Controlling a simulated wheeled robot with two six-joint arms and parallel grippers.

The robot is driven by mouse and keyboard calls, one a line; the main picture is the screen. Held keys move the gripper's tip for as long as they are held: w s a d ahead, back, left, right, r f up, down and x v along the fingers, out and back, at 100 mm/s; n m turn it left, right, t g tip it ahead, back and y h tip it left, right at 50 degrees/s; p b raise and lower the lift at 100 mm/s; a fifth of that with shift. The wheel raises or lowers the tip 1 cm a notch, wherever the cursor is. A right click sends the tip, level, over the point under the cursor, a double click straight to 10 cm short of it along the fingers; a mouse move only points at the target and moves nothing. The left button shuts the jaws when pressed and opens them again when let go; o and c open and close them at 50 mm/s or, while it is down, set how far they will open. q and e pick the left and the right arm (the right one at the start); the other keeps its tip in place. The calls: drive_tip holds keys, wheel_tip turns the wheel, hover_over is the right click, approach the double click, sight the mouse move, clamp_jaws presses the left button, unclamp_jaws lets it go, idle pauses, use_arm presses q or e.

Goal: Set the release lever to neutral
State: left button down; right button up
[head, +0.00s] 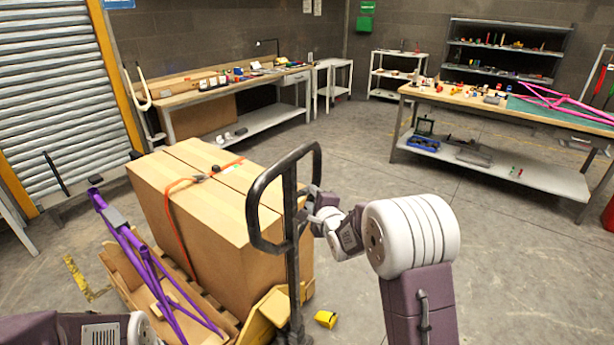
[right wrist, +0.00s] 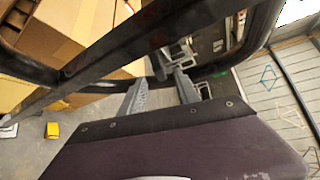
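The black loop handle (head: 256,205) of a yellow pallet truck (head: 262,318) stands upright in front of a strapped box. It also crosses the right wrist view (right wrist: 125,45) close to the camera. My right gripper (head: 308,203) is at the right side of the loop, by its post. In the right wrist view, the two grey fingers (right wrist: 162,84) are apart, with dark handle parts just beyond their tips. I cannot make out the release lever clearly; the handle and gripper may hide it. My left gripper is out of view; only part of my left arm shows at bottom left.
A large cardboard box (head: 200,225) with an orange strap sits on a wooden pallet. A purple bike frame (head: 150,265) leans at its left. A small yellow block (head: 326,319) lies on the floor. Workbenches (head: 500,110) stand further back; the middle floor is clear.

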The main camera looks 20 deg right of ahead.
sight(304, 188)
drive_tip(key=shift+w+a, duration=0.1)
drive_tip(key=shift+a, duration=0.15)
drive_tip(key=x, duration=0.2)
drive_tip(key=p+x, duration=0.1)
drive_tip(key=x, duration=0.5)
drive_tip(key=shift+d, duration=0.25)
drive_tip(key=shift+w+a+f+p, duration=0.1)
drive_tip(key=shift+w+f+p, duration=0.05)
drive_tip(key=shift+w+p, duration=0.2)
clamp_jaws()
drive_tip(key=shift+f, duration=0.1)
idle(0.3)
